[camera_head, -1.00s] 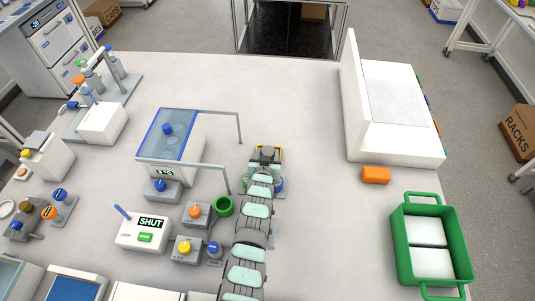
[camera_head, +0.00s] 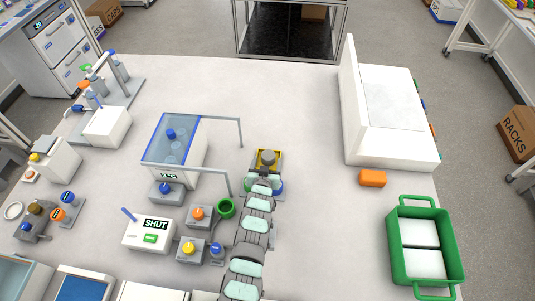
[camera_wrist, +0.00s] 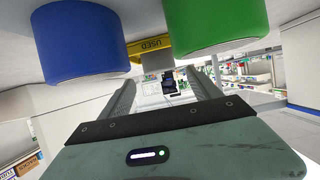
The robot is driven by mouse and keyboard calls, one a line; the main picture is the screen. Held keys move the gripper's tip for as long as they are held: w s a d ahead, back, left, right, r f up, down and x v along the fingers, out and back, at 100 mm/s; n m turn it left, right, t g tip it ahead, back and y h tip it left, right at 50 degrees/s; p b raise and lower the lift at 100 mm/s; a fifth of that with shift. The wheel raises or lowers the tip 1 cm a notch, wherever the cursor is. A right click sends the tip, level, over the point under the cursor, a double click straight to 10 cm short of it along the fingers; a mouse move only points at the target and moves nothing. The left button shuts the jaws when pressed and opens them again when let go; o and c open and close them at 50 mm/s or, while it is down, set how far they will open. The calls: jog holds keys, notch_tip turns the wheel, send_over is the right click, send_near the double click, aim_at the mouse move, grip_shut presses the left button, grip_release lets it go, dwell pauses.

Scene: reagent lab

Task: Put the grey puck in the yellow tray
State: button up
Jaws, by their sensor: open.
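The small yellow tray (camera_head: 277,154) stands near the middle of the table, just beyond the end of my arm; its edge with a "USED" label shows in the wrist view (camera_wrist: 150,46). The grey puck (camera_head: 267,157) appears to sit in the yellow tray. In the wrist view a pale grey piece (camera_wrist: 158,62), likely the puck, shows against the tray. My gripper (camera_wrist: 165,80) is open, its two fingers apart with nothing held between them, and points at the tray from the near side. In the head view the fingertips are hard to make out.
A blue cylinder (camera_wrist: 80,42) and a green cylinder (camera_wrist: 217,22) flank my gripper closely. A glass-topped bath (camera_head: 173,140) with a metal frame stands left of it. An orange block (camera_head: 373,178) and a green crate (camera_head: 393,247) are at the right. The table beyond the tray is clear.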

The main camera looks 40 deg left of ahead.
jog(key=p+v, duration=0.2)
jog(key=v, duration=0.5)
jog(key=shift+s+d, duration=0.25)
jog(key=shift+s, duration=0.1)
